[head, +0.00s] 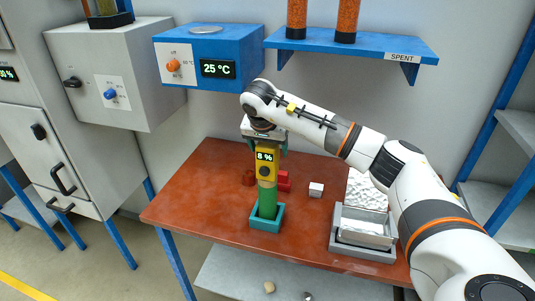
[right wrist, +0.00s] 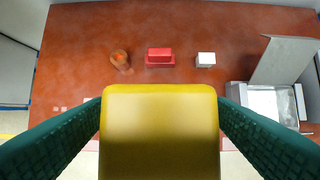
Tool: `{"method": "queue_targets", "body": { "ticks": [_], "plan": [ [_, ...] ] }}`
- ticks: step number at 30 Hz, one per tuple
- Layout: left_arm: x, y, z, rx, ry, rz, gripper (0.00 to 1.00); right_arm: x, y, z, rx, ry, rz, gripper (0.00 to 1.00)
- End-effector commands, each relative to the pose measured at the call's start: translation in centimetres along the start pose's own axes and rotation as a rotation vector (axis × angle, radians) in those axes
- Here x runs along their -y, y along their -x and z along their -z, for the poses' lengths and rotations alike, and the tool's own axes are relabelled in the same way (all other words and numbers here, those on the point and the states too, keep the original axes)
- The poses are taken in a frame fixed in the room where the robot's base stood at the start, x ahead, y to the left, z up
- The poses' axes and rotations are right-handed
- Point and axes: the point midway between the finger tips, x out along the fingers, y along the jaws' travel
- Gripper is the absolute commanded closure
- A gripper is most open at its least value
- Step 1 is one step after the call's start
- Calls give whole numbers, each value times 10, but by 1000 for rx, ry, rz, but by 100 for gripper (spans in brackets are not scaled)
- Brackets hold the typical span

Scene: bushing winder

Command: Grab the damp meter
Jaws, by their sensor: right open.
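The damp meter (head: 266,168) has a yellow upper body with a display reading 8 % and a green lower part. It stands upright in a teal holder (head: 267,219) at the front of the red-brown table. My right gripper (head: 265,147) is directly above it, pointing down, with its green fingers on either side of the meter's top. In the right wrist view, the meter's yellow top (right wrist: 160,115) fills the space between the two open fingers. Whether the fingers touch it is unclear. My left gripper is out of view.
A metal tray (head: 362,250) stands right of the meter on the table (head: 200,195). A white cube (head: 316,189), a red block (right wrist: 159,57) and a small round brownish-red thing (right wrist: 120,59) lie behind it. A blue 25 °C unit (head: 240,52) and the SPENT shelf (head: 350,44) hang above.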

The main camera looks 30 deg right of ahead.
Motion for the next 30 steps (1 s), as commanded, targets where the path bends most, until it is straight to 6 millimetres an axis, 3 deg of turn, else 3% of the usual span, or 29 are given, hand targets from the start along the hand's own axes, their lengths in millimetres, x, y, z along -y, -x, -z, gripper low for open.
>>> {"method": "queue_targets", "body": {
  "ticks": [10, 20, 30],
  "plan": [
    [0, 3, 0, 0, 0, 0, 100, 0, -9, 1, 0, 1, -2, 25],
    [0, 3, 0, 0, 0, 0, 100, 0, -9, 1, -1, 1, -1, 78],
    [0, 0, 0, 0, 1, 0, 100, -1, -4, -2, 2, -1, -3, 78]
  ]
}}
